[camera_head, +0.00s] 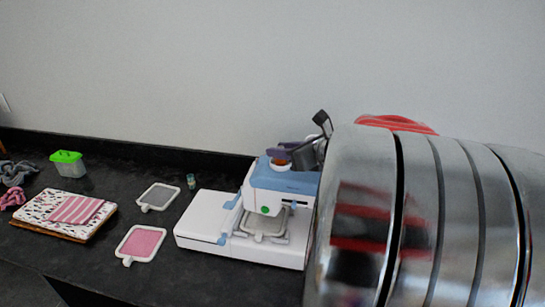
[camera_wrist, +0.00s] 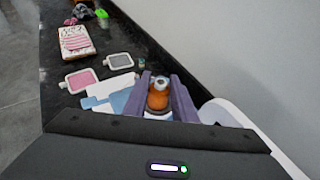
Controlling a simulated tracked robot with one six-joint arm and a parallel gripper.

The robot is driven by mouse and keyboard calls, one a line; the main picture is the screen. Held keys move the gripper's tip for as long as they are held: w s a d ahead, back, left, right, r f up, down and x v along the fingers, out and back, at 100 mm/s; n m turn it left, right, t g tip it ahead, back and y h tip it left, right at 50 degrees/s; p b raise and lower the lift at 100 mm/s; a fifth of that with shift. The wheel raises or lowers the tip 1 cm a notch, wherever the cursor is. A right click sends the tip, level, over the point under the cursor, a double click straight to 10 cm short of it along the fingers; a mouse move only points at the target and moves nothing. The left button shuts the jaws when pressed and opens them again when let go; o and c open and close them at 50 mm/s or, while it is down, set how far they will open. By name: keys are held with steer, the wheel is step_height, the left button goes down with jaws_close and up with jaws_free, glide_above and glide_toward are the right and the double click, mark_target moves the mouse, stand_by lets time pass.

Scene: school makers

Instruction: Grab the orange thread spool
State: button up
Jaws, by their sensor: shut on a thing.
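The orange thread spool (camera_wrist: 157,100) stands between the two purple-grey fingers of my gripper (camera_wrist: 160,96) in the wrist view, with its pale top end showing. My gripper is shut on it. In the head view, a small part of the orange spool (camera_head: 281,163) shows at the top of the white and blue embroidery machine (camera_head: 267,196), under my gripper (camera_head: 286,154). I cannot tell whether the spool still touches the machine. My arm hides the machine's right side in the head view.
Two hooped frames, one pink (camera_head: 141,242) and one grey (camera_head: 158,196), lie left of the machine. A small spool (camera_head: 191,181) stands behind them. Folded fabric (camera_head: 76,210) and a green-lidded container (camera_head: 68,164) are farther left. The wall is close behind the black table.

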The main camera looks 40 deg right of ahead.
steer(key=shift+c, duration=0.5)
steer(key=shift+r, duration=0.1)
step_height(320, 180, up, 10)
steer(key=shift+f, duration=0.1)
stand_by(0.6)
